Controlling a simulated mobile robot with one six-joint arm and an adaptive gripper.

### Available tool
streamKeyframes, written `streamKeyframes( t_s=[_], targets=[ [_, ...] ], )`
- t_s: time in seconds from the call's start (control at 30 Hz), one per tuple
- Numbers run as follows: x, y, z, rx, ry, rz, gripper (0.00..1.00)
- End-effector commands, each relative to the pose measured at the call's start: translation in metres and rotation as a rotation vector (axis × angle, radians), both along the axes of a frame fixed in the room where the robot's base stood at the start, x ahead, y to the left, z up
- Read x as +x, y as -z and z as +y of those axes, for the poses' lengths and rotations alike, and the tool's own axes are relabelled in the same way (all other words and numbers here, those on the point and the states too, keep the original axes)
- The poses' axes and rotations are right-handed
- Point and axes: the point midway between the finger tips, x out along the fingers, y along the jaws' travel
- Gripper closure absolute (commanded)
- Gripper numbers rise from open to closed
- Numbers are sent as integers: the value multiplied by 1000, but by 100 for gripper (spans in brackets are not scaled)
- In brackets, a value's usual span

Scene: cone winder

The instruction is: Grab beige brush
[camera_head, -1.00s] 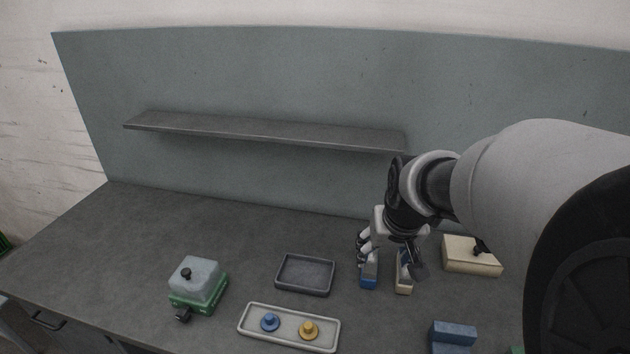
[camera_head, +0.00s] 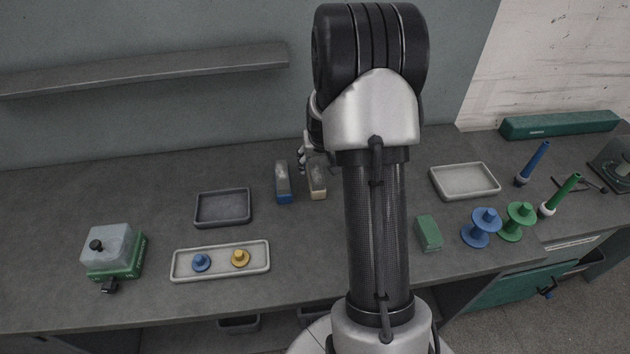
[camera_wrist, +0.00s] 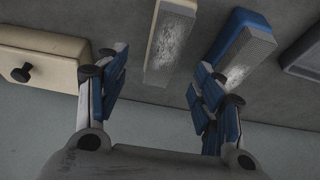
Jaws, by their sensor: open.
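The beige brush (camera_head: 317,182) lies on the grey table beside a blue brush (camera_head: 283,184), which is to its left. In the wrist view the beige brush (camera_wrist: 170,42) shows a worn grey-white face, and its near end lies ahead of the space between my fingers. My gripper (camera_wrist: 160,92) is open and empty, with blue-padded fingers spread apart. The blue brush (camera_wrist: 238,50) is beyond the right finger in that view. In the head view my gripper (camera_head: 306,158) shows partly at the far end of the beige brush; my arm hides the rest.
A beige box with a black knob (camera_wrist: 40,58) stands left of the brushes in the wrist view. A dark tray (camera_head: 222,208), a light tray with blue and yellow knobs (camera_head: 220,274) and a green block (camera_head: 428,233) are nearby.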

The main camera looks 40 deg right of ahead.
Motion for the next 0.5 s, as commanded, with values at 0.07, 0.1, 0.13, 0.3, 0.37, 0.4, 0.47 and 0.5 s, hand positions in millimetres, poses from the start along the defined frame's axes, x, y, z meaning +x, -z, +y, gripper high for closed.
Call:
streamKeyframes(
  t_s=[0.07,0.1,0.13,0.3,0.37,0.4,0.47,0.5],
  targets=[
    [4,12,-2,0,0,0,38],
    [5,15,-3,0,0,0,38],
    [6,16,-3,-1,0,-1,38],
    [8,22,-4,-1,-1,-2,38],
    [9,29,-4,0,-1,0,38],
    [9,34,-4,0,-1,1,38],
    [11,44,-4,0,-1,1,38],
    [12,51,-4,0,-1,1,38]
  ],
)
